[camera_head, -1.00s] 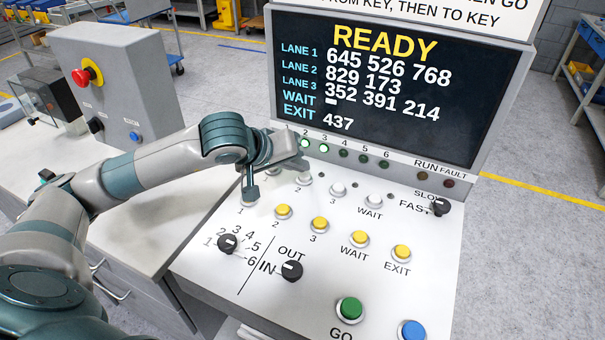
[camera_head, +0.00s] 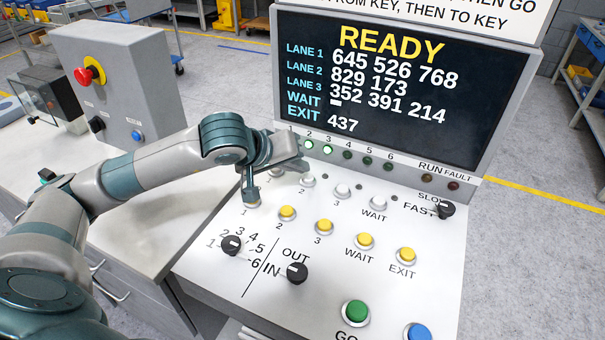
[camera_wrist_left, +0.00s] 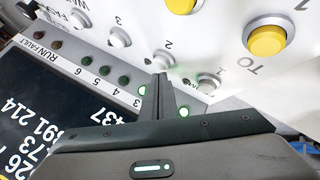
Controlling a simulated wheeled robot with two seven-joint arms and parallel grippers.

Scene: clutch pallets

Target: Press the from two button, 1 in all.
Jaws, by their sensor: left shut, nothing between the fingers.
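The from two button is a white button (camera_head: 307,180) in the upper row of the sloped panel (camera_head: 420,285). In the left wrist view the white button marked 2 (camera_wrist_left: 162,60) shows just beyond the fingertips. My right gripper is not in view.
A dark display (camera_head: 400,85) reading READY stands behind the buttons. Yellow buttons (camera_head: 324,227), black knobs (camera_head: 297,272), a green button (camera_head: 355,312) and a blue one lie nearer. A grey box with a red emergency button (camera_head: 91,70) stands at left.

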